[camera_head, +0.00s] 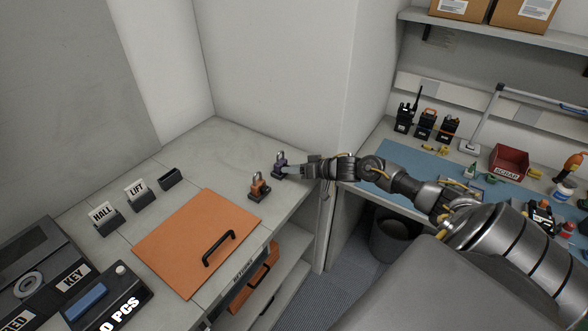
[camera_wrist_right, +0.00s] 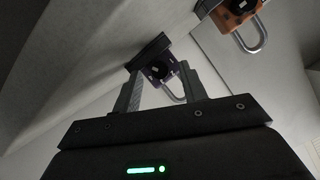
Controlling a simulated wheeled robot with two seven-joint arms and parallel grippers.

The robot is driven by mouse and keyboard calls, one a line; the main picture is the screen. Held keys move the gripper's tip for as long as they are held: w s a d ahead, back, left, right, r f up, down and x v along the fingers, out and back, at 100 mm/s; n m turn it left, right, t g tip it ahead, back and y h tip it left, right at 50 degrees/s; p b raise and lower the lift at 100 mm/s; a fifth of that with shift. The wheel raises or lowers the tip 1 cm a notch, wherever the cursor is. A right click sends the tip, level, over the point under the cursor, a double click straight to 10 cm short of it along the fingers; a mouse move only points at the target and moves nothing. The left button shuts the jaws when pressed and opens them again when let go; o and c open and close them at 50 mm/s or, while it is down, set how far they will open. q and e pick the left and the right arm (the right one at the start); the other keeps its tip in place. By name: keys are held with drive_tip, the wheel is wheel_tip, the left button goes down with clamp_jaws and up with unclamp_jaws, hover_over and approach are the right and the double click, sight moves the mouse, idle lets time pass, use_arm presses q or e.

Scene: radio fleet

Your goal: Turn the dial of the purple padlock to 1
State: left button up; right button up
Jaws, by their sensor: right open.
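The purple padlock (camera_head: 279,164) stands on the grey counter near its back right edge, with its shackle up. My right gripper (camera_head: 292,170) reaches it from the right. In the right wrist view the purple padlock (camera_wrist_right: 157,71) shows a dark round dial on its face, just ahead of and between the spread fingers of my right gripper (camera_wrist_right: 160,83). The gripper is open; I cannot tell whether either finger touches the dial. The number on the dial is too small to read. My left gripper is not in view.
An orange padlock (camera_head: 259,187) stands close by, in front and left of the purple one. An orange panel (camera_head: 180,240) with a black handle lies on the counter. HALL (camera_head: 107,217) and LIFT (camera_head: 138,193) holders stand left. A blue mat (camera_head: 400,170) covers the right bench.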

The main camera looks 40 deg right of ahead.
drive_tip(key=shift+c, duration=0.2)
clamp_jaws()
drive_tip(key=shift+a+r+n+h+p, duration=0.15)
drive_tip(key=shift+r+n+h+p, duration=0.05)
drive_tip(key=shift+n+h+p, duration=0.6)
drive_tip(key=shift+s+a+f+n+h+p, duration=0.1)
drive_tip(key=shift+n+h+p, duration=0.2)
drive_tip(key=shift+n, duration=0.2)
drive_tip(key=shift+a+n+h+p, duration=0.15)
drive_tip(key=shift+n+h, duration=0.15)
drive_tip(key=shift+n, duration=0.2)
drive_tip(key=shift+f+n+t+h, duration=0.1)
drive_tip(key=shift+n+t+h, duration=0.3)
drive_tip(key=shift+n+h, duration=0.6)
drive_tip(key=shift+a+n+t+h+b, duration=0.15)
drive_tip(key=shift+n+t+h+b, duration=0.3)
drive_tip(key=shift+n+b, duration=0.65)
drive_tip(key=shift+n, duration=0.3)
